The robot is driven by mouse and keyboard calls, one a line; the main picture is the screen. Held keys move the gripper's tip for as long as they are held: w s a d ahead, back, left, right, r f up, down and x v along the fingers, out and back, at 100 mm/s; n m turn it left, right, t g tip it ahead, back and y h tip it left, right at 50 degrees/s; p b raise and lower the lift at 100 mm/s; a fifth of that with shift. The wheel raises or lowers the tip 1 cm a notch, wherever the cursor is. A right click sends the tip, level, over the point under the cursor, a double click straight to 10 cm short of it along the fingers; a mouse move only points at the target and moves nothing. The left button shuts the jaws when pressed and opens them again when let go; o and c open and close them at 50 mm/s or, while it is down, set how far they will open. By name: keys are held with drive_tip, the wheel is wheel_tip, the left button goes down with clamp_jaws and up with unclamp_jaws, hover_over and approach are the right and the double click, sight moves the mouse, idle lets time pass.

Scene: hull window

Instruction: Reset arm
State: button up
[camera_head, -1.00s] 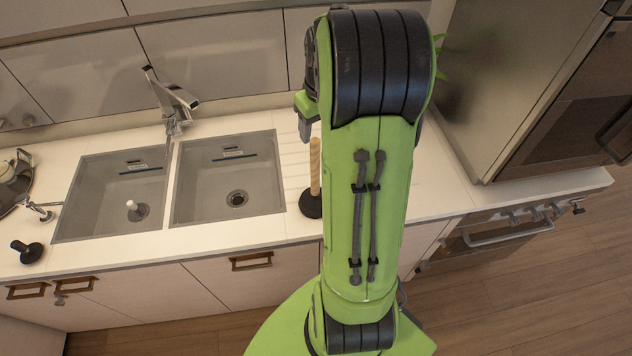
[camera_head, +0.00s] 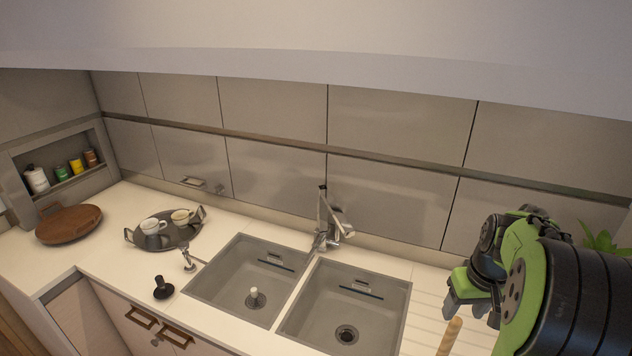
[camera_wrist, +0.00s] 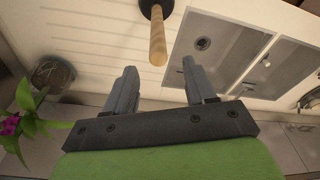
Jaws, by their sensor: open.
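My gripper (camera_wrist: 160,88) is open and empty in the wrist view, its two grey fingers apart. A plunger with a wooden handle (camera_wrist: 157,36) stands just beyond the fingertips, apart from them. In the head view my gripper (camera_head: 462,298) is at the lower right, over the counter right of the sink, and its fingers are partly hidden. The top of the plunger handle (camera_head: 449,336) shows below it. My green and black arm fills the lower right corner.
A double sink (camera_head: 300,296) with a faucet (camera_head: 330,222) is set in the white counter (camera_head: 95,245). A tray with cups (camera_head: 165,238), a round wooden board (camera_head: 68,224) and a black stopper (camera_head: 163,288) are to the left. A plant with pink flowers (camera_wrist: 22,120) is near my wrist.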

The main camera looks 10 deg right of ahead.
drive_tip(key=s+a+n+t+b, duration=0.1)
drive_tip(key=s+a+t+b, duration=0.1)
drive_tip(key=s+a+b, duration=0.2)
drive_tip(key=s+a+n+t+b, duration=0.1)
drive_tip(key=s+a+b, duration=0.2)
drive_tip(key=s+a, duration=0.7)
drive_tip(key=a, duration=0.8)
drive_tip(key=shift+s+a+t+b, duration=0.35)
drive_tip(key=shift+t+b, duration=0.05)
